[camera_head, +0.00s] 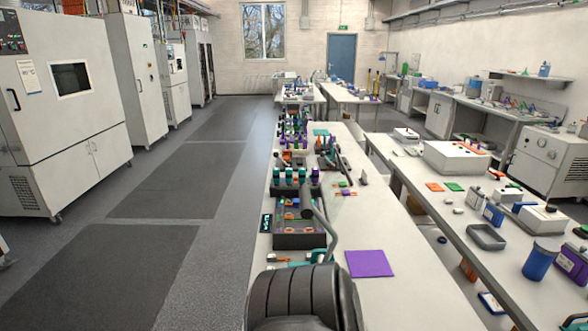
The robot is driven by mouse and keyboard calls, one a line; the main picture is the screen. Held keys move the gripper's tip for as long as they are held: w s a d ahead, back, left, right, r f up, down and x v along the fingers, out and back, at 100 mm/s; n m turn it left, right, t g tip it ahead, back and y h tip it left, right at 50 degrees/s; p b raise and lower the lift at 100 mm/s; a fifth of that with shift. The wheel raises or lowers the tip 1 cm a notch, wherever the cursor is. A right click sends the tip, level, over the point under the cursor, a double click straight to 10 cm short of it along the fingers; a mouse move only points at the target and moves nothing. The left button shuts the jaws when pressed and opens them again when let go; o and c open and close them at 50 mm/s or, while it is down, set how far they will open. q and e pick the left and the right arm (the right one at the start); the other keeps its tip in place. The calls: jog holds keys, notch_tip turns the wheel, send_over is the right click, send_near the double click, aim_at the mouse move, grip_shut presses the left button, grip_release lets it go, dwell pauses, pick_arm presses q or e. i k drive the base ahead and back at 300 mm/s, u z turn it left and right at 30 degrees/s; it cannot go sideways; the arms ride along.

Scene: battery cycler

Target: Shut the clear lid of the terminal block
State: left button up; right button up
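A dark box (299,241) sits near the left edge of the long bench, with orange, teal and purple parts at its top. It may be the terminal block, but it is too small to be sure. I cannot make out a clear lid or its angle. A curved grey tube with a dark rounded end (307,213) passes over the box's right side and hides part of it. Neither of my grippers can be made out in the head view.
A purple mat (369,263) lies on the long white bench (375,215), right of the dark box. A large black ribbed shape fills the bottom centre. Several colourful devices stand farther back. A second bench (433,202) is at right; the floor at left is clear.

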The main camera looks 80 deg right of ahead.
aim_at(344, 170)
jog(key=i, duration=2.15)
jog(key=z, duration=2.55)
jog(key=i, duration=4.5)
jog(key=z, duration=4.15)
